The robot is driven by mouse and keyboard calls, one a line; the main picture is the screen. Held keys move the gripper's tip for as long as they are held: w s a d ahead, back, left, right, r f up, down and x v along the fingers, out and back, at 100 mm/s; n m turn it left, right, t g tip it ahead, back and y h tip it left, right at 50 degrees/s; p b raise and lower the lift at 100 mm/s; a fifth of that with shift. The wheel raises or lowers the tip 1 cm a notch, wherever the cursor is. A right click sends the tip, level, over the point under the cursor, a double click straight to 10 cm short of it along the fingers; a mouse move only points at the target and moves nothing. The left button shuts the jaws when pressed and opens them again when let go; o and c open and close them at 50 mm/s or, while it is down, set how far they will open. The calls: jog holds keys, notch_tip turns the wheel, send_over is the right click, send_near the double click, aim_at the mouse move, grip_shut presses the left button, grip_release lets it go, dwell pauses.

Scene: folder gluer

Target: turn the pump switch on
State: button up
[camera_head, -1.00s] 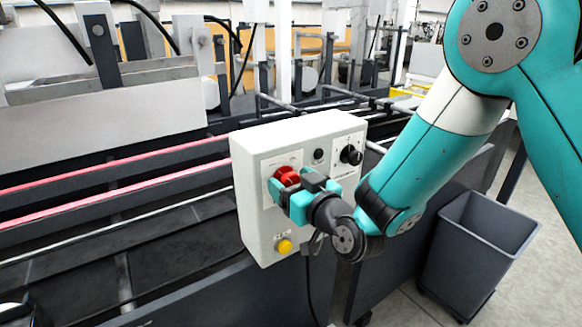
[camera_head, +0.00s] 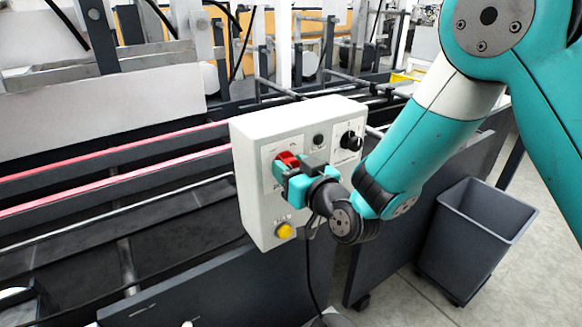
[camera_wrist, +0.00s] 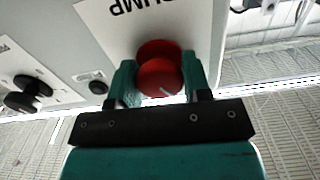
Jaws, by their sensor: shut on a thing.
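The pump switch is a round red knob (camera_head: 288,159) on the front of a white control box (camera_head: 252,205). In the wrist view the red knob (camera_wrist: 160,75) sits beside a white label reading PUMP, upside down. A short pale mark on its face lies at a slant. My gripper (camera_head: 287,172) is at the box front with its jaws around the knob. In the wrist view the teal fingers (camera_wrist: 160,82) press on the knob from left and right. The gripper hides part of the knob and its label in the head view.
A black knob (camera_head: 350,141) and small black button (camera_head: 319,141) sit right of the switch. A yellow button (camera_head: 284,231) is below it. A dark machine frame with red rails extends left. A grey bin (camera_head: 480,235) stands on the floor at right.

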jog(key=m, duration=0.6)
jog(key=shift+m+p, duration=0.3)
jog(key=shift+p, duration=0.1)
jog(key=m, duration=0.6)
jog(key=shift+m+p, duration=0.3)
jog(key=shift+p, duration=0.05)
jog(key=o, duration=0.9)
